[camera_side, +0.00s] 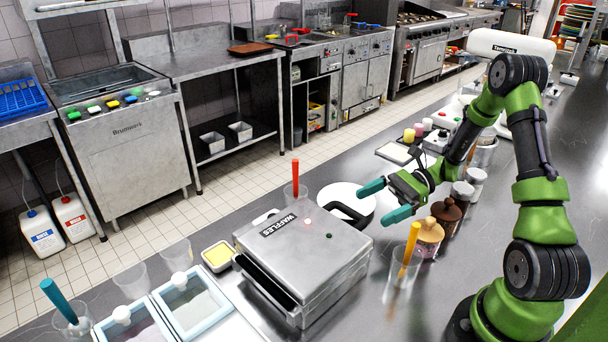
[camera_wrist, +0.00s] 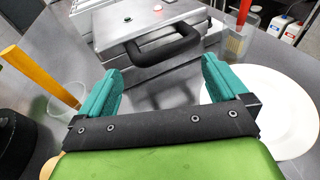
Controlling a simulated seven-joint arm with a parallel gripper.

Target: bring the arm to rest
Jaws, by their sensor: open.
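My gripper (camera_side: 386,200) is at the end of my green arm, above the counter at the right of the waffle maker. Its teal fingers are spread apart with nothing between them; in the wrist view my gripper (camera_wrist: 160,92) is also open and empty. The silver waffle maker (camera_side: 301,252) has its lid down, and its black handle (camera_wrist: 160,46) lies beyond my fingertips in the wrist view. A white plate (camera_side: 345,196) lies behind my gripper, and the plate (camera_wrist: 275,105) is partly hidden by my right finger in the wrist view.
A cup with an orange-handled tool (camera_side: 408,252) and lidded jars (camera_side: 430,236) stand close to my gripper. A cup with a red-handled tool (camera_side: 295,180) stands behind the waffle maker. Blue-framed containers (camera_side: 195,302) and a yellow-filled dish (camera_side: 217,256) lie left. Counter at front centre is bare.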

